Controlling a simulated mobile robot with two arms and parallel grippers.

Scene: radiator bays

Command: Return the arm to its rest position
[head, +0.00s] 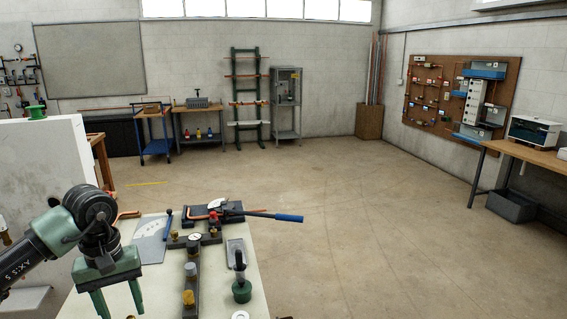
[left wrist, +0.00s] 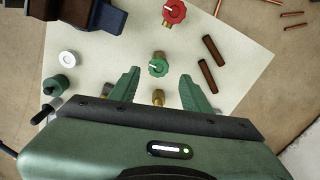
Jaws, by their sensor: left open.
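My left arm (head: 45,245) comes in from the left in the head view. Its green left gripper (head: 119,300) points down over the left side of the pale worktable (head: 243,285), fingers apart. In the left wrist view the left gripper (left wrist: 159,76) is open with nothing held. A green valve knob (left wrist: 158,67) shows between its fingertips in the picture, with a brass fitting (left wrist: 158,97) closer to the gripper body. I cannot tell the height of the fingers above them. A red valve knob (left wrist: 174,12) lies farther off. My right gripper is not in view.
A white panel (head: 45,165) rises close behind my left arm. The floor (head: 370,240) to the right is clear.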

